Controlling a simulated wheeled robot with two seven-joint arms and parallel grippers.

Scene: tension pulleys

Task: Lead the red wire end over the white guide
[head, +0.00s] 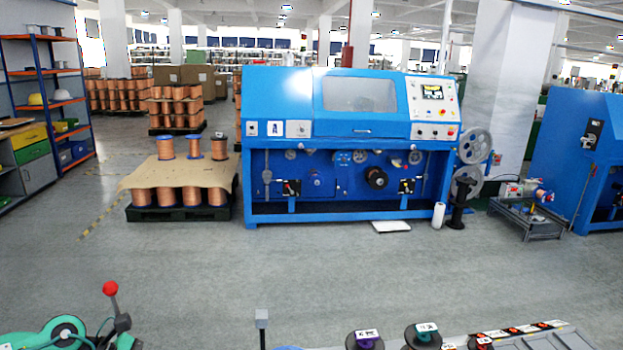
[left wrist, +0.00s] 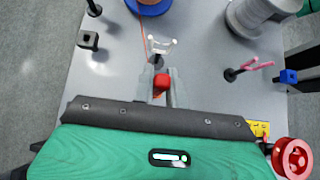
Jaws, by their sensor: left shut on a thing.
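In the left wrist view my left gripper (left wrist: 160,75) is shut on a red piece (left wrist: 162,84), the red wire end. The white guide (left wrist: 161,46), a small forked piece on a dark base, stands just beyond my fingertips. A thin orange-red wire (left wrist: 140,25) runs down from the blue spool (left wrist: 149,6) at the top edge, just left of the guide. Where it meets the red end is hard to see. The wire does not visibly lie in the fork. Neither gripper can be made out in the head view.
A pink forked guide (left wrist: 252,65) stands to the right, below a pale spool (left wrist: 250,14). A black square block (left wrist: 88,40) is at the left. A red wheel (left wrist: 293,158) is at lower right. In the head view a blue machine (head: 345,140) stands across open floor.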

